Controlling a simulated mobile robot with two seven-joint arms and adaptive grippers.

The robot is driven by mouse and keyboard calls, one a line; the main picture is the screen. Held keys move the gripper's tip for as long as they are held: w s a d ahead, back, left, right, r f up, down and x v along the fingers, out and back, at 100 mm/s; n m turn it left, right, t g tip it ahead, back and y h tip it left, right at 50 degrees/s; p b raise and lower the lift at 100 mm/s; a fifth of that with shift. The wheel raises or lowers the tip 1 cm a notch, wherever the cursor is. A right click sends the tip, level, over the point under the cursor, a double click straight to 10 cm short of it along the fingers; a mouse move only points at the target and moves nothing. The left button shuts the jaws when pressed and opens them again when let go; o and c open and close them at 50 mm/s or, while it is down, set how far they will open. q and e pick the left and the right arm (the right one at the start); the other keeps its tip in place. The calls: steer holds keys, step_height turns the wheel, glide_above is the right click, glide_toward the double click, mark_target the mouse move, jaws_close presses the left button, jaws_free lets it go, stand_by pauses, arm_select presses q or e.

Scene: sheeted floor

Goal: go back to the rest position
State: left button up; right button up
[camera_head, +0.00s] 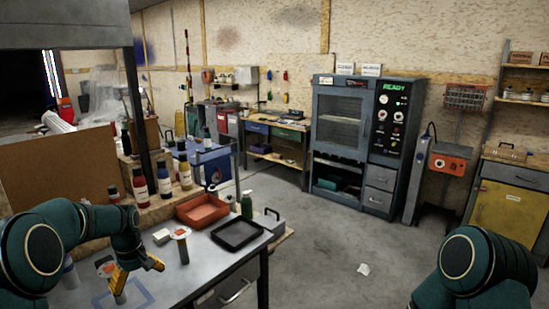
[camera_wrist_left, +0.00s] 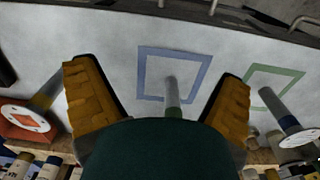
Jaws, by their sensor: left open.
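My left gripper (camera_head: 137,284) is over the near end of the workbench, its yellow fingers spread apart. In the left wrist view the open left gripper (camera_wrist_left: 159,72) has an upright grey post (camera_wrist_left: 172,92) between and beyond its fingers. The post stands inside a blue square outline (camera_wrist_left: 143,68); no finger visibly touches it. My right arm (camera_head: 477,270) shows at the lower right of the head view, but its gripper is out of the picture.
A disc-topped post (camera_head: 182,245), orange tray (camera_head: 202,222) and black tray (camera_head: 217,235) stand on the bench. Bottles (camera_head: 163,182) line a raised shelf behind. The wrist view shows a green outline (camera_wrist_left: 253,74) with another disc-topped post (camera_wrist_left: 286,122). Open floor (camera_head: 325,250) lies right.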

arm_select(q)
steer(key=s+d+f+m+t+h, duration=0.1)
steer(key=s+d+f+m+h, duration=0.15)
steer(key=s+d+f, duration=0.6)
steer(key=s+d+f+m+h, duration=0.1)
steer(key=s+d+f+m, duration=0.3)
steer(key=d+f, duration=0.75)
steer(key=s+d+m, duration=0.1)
steer(key=s+d, duration=0.5)
steer(key=s, duration=0.6)
steer(key=shift+s+f+t, duration=0.3)
steer(key=shift+s+f, duration=0.1)
steer(key=shift+d, duration=0.1)
